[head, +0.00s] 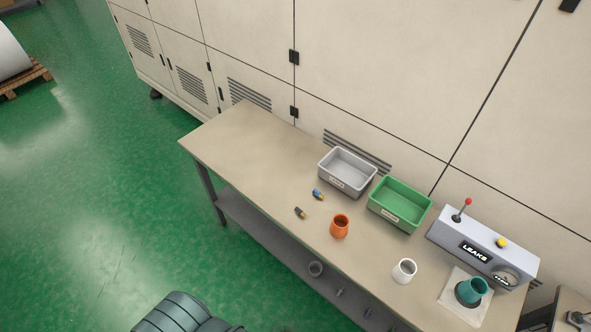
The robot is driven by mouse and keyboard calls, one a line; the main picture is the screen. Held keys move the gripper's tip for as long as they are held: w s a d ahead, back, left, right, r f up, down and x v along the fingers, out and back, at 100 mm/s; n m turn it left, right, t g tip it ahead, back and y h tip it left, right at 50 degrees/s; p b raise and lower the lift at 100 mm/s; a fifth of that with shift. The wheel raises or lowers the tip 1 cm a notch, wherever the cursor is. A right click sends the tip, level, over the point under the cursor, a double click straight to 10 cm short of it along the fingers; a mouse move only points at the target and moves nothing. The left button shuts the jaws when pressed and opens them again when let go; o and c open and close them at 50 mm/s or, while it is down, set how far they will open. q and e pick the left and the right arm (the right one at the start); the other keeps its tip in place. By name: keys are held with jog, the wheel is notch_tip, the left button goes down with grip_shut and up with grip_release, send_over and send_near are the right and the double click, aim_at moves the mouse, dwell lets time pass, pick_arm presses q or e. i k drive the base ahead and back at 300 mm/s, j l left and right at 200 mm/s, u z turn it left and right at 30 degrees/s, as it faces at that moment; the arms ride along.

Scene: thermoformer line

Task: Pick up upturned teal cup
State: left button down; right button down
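The teal cup (473,290) is at the right end of the bench, in front of the leak tester box. It sits on a dark round pad on a white square plate (452,306). At this size I cannot tell for sure whether its mouth faces up or down. Neither my left nor my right gripper is in view, and nothing touches the cup.
On the bench (235,135) stand an orange cup (340,226), a white cup (404,271), a grey bin (347,172), a green bin (400,204) and the LEAKS box (483,246) with a red-knobbed lever. The bench's left end is clear.

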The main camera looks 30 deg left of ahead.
aim_at(472, 291)
jog(key=u, duration=0.5)
jog(key=z, duration=1.5)
